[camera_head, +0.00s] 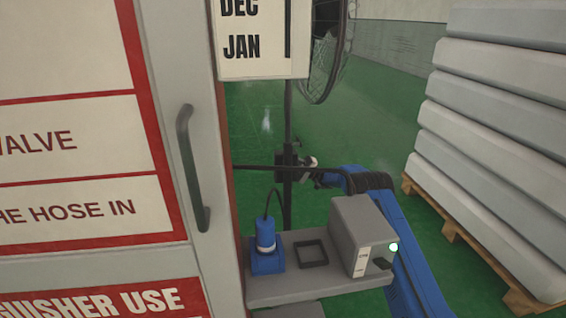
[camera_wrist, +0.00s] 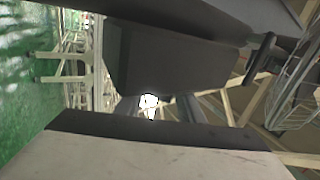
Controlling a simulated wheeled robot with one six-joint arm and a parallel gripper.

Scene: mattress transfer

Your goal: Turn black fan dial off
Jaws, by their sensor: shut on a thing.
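The black fan (camera_head: 330,60) stands behind the cabinet, with only part of its round wire cage in view at the top. A small dark control box (camera_head: 288,162) is on its pole. My gripper (camera_head: 308,164) is at the right side of this box, shut on the dial there, which is mostly hidden by the gripper. In the wrist view, a dark box-shaped body (camera_wrist: 170,60) fills the middle, and part of the fan cage (camera_wrist: 295,90) shows at the right. The dial's angle cannot be told.
A red and white cabinet (camera_head: 70,100) with a grey handle (camera_head: 190,165) blocks the left. Several mattresses (camera_head: 490,120) are stacked on a wooden pallet (camera_head: 480,245) at the right. A grey shelf with a blue device (camera_head: 266,245) and a grey box (camera_head: 355,235) is in front. Green floor lies behind.

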